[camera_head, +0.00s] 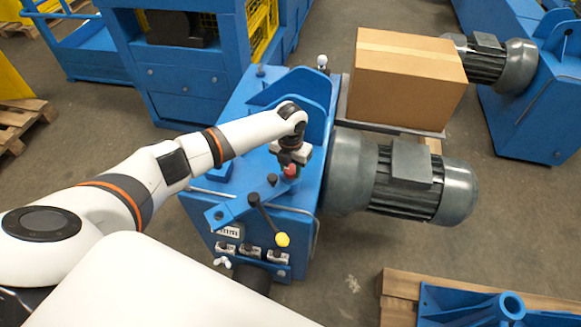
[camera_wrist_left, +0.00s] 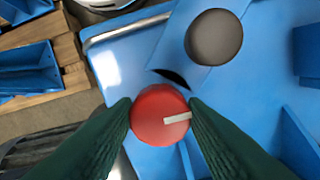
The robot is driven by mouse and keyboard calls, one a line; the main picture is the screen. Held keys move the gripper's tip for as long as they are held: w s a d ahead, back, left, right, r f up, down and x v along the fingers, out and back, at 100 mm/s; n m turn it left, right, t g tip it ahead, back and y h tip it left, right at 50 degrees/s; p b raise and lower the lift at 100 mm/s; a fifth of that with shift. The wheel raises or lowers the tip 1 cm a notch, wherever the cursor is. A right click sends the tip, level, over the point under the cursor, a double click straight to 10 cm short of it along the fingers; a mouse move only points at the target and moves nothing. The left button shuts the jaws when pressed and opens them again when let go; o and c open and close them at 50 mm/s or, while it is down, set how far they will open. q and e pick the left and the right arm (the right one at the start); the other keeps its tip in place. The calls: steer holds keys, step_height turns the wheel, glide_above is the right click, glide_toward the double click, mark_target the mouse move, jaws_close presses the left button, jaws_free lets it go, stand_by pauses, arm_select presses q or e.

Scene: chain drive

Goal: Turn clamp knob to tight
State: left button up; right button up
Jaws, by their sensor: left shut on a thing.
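The clamp knob is a round red knob with a white pointer line (camera_wrist_left: 158,112) on the blue machine top. In the left wrist view its line points to the right, tilted slightly up. A short black arc mark (camera_wrist_left: 172,78) shows on the blue surface beside it. My left gripper (camera_wrist_left: 160,115) is shut on the red knob, with one dark finger on each side. In the head view my left gripper (camera_head: 289,165) points down onto the red knob (camera_head: 290,171), which is partly hidden beneath it. My right gripper is not in view.
A grey motor (camera_head: 405,180) sticks out at the right. A cardboard box (camera_head: 405,80) stands behind it. A dark round knob (camera_wrist_left: 214,37) is near the red one.

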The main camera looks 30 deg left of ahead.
mark_target(291, 169)
arm_select(q)
steer(key=shift+r, duration=0.1)
stand_by(0.3)
steer(key=o, duration=1)
steer(key=shift+c, duration=0.2)
step_height(291, 169, up, 12)
steer(key=shift+b, duration=0.4)
